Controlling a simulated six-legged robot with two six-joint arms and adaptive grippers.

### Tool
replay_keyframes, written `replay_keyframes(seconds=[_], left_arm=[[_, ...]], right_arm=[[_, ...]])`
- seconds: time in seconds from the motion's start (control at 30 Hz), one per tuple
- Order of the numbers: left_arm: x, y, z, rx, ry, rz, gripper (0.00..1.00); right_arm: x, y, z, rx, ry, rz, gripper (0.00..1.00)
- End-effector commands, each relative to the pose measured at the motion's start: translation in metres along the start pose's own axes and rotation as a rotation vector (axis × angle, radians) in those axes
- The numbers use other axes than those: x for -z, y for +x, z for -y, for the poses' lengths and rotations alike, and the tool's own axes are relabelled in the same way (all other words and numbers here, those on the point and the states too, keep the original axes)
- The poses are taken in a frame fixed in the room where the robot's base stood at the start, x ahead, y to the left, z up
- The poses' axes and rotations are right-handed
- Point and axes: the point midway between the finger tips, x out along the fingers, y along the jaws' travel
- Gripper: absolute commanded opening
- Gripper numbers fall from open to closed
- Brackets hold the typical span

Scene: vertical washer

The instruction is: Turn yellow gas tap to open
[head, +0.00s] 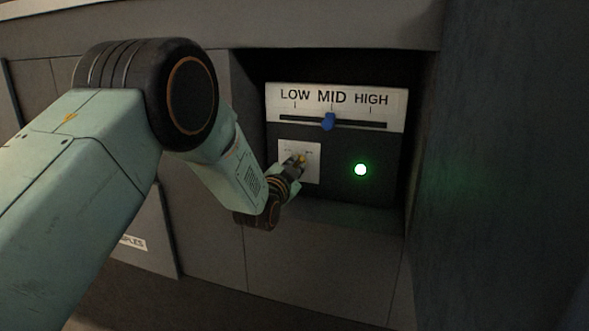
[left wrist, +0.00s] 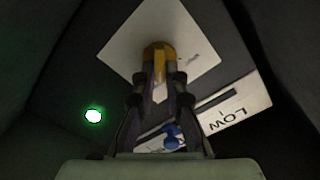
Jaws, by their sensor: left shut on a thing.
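The yellow gas tap (left wrist: 158,50) sits on a white square plate (left wrist: 190,28) in a dark recessed panel. In the head view a small part of the yellow tap (head: 302,158) shows beside my gripper, in front of the plate (head: 314,172). My left gripper (head: 297,164) is at the tap. In the left wrist view my left gripper's fingers (left wrist: 159,72) are closed together on the tap. The fingers hide part of the tap, and its exact angle is hard to tell. My right gripper is not in view.
Above the plate, a blue slider knob (head: 329,121) stands at MID on a LOW-MID-HIGH scale (head: 345,95). A green light (head: 361,169) glows to the right of the plate. The recess has walls around it, and a dark wall (head: 500,150) stands close on the right.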

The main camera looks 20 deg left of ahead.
Motion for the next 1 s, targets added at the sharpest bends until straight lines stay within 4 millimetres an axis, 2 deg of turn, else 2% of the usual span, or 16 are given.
replay_keyframes(seconds=[0.3,0.73,0.77,1.0], left_arm=[[-0.004,-0.0014,-0.0041,-0.008,0.075,0.009,0.0],[-0.0042,-0.0015,-0.0042,-0.009,0.082,0.009,0.0],[-0.0042,-0.0015,-0.0042,-0.009,0.082,0.009,0.13],[-0.0025,-0.0009,-0.0027,-0.005,0.081,0.006,0.33]], right_arm=[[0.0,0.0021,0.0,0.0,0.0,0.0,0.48],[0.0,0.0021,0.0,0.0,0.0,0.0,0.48],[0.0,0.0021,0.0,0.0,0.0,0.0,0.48],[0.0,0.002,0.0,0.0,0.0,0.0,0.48]])
